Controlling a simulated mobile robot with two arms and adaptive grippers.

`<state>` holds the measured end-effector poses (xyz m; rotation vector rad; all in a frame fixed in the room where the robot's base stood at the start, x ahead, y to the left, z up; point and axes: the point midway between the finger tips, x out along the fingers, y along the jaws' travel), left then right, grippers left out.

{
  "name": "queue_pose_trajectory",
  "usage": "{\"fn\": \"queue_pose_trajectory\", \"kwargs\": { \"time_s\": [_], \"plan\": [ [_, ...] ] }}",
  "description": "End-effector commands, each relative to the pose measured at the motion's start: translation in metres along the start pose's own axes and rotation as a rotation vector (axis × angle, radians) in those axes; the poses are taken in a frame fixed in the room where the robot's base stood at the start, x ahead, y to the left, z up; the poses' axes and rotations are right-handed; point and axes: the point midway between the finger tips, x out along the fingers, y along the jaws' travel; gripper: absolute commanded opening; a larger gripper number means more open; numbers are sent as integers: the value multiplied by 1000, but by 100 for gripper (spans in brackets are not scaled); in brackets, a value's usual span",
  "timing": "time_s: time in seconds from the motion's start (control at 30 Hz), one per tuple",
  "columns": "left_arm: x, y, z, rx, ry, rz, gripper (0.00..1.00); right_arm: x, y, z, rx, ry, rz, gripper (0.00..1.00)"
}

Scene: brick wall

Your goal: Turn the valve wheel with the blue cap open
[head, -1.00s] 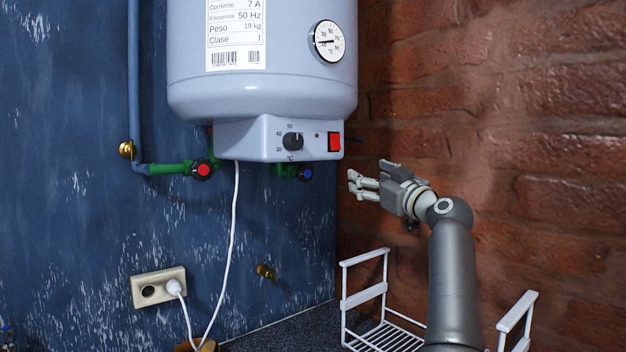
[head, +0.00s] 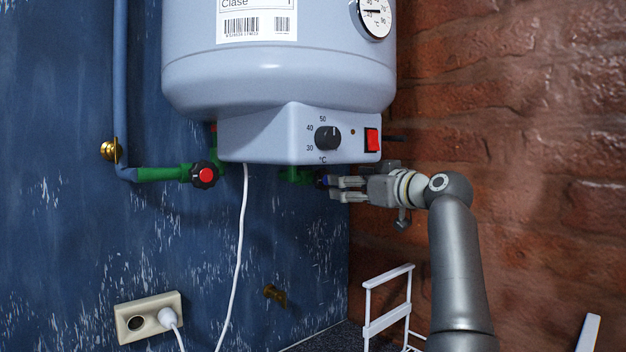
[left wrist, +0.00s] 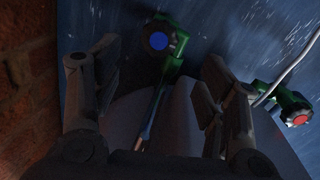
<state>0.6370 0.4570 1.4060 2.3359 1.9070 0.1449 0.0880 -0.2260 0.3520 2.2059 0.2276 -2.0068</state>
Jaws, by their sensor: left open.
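The valve wheel with the blue cap (head: 323,181) is on a green valve body (head: 296,175) under the water heater, partly hidden by my gripper in the head view. The left wrist view shows the round blue cap (left wrist: 158,40) on its dark wheel, facing the camera. My left gripper (head: 334,189) is just right of this wheel in the head view. In the left wrist view its fingers (left wrist: 160,58) are spread apart, with the blue cap beyond and between them. Nothing is held. Contact with the wheel cannot be told. My right gripper is not in view.
The heater's control box (head: 290,146) hangs just above the blue-capped valve. A red-capped valve (head: 204,175) is to the left, with a white cable (head: 238,250) between. The brick wall (head: 530,180) stands at right. A white rack (head: 388,300) is below.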

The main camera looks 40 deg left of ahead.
Motion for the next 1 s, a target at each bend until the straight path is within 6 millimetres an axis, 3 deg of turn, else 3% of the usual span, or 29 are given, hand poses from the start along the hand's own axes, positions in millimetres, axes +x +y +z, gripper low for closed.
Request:
{"fn": "queue_pose_trajectory", "kwargs": {
  "time_s": [0.27, 0.7, 1.0],
  "plan": [
    [20, 0, -2, 1, 1, -2, 66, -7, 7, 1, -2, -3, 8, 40],
    [96, 0, -2, 3, 2, -2, 66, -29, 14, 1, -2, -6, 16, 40],
    [109, 0, 0, 0, 1, 0, 66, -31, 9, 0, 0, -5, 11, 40]
  ]
}}
